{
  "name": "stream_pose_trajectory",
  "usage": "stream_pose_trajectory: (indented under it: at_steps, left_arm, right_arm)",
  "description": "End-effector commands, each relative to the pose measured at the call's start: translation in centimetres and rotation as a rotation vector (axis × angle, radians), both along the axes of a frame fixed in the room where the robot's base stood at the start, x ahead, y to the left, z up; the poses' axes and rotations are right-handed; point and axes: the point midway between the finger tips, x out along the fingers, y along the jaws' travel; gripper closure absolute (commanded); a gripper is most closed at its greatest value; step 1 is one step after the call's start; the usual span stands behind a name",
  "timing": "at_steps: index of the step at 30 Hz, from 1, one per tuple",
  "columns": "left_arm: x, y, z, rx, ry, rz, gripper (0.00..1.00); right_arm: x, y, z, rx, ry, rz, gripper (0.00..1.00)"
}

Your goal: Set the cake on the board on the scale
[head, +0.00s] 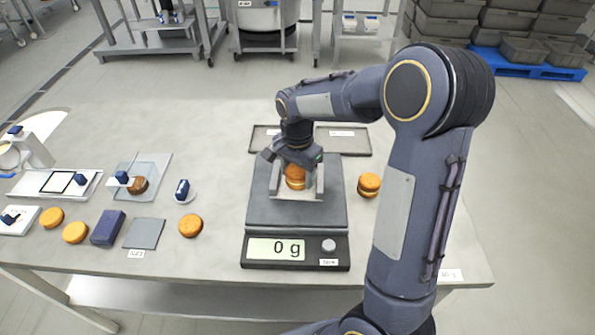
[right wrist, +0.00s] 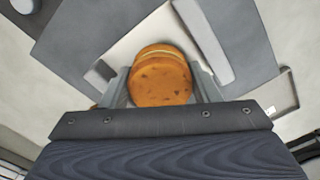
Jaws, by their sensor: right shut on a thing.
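My right gripper (head: 296,178) is shut on a cake (head: 295,172), a golden-brown round with a pale filling line. The cake also shows between the fingers in the right wrist view (right wrist: 160,80). The gripper points down over the pale board (head: 297,198), which lies on the dark grey scale (head: 335,215). The board also shows behind the cake in the right wrist view (right wrist: 130,45). The scale's display reads 0 g. I cannot tell whether the cake touches the board. My left gripper is not in view.
A second filled cake (head: 369,184) sits just right of the scale. A flat grey tray (head: 350,140) lies behind it. The table's right side is mostly clear.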

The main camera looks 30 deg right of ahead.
Motion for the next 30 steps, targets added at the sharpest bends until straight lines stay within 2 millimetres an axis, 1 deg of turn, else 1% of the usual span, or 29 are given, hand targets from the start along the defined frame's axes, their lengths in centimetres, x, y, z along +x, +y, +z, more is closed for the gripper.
stream_pose_trajectory:
  at_steps: [6, 10, 11, 12, 13, 21, 23, 26, 30]
  left_arm:
    - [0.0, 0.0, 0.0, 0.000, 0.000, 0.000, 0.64]
    - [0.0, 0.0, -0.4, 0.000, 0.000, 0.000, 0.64]
    - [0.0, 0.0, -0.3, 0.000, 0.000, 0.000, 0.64]
    - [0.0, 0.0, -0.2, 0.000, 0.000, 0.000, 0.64]
    - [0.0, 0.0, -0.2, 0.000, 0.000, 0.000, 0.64]
    - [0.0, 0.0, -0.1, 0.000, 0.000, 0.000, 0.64]
    - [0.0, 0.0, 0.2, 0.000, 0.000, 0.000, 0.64]
    - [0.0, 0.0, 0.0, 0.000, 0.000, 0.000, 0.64]
    - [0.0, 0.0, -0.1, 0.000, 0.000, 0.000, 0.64]
  right_arm:
    - [0.0, 0.0, 0.0, 0.000, -0.001, 0.000, 0.54]
    - [0.0, 0.0, -0.4, 0.000, 0.000, 0.000, 0.54]
    - [0.0, 0.0, -0.3, 0.000, 0.000, 0.001, 0.42]
    - [0.0, 0.0, -0.3, 0.000, 0.000, 0.000, 0.37]
    - [0.0, 0.0, -0.3, 0.000, 0.000, 0.001, 0.35]
    - [0.0, 0.0, -0.1, 0.000, 0.000, 0.000, 0.35]
    - [0.0, 0.0, 0.3, 0.000, -0.001, 0.000, 0.35]
    - [0.1, 0.0, 1.4, 0.000, -0.004, 0.000, 0.35]
    - [0.1, 0.0, 4.2, 0.001, -0.006, 0.001, 0.35]
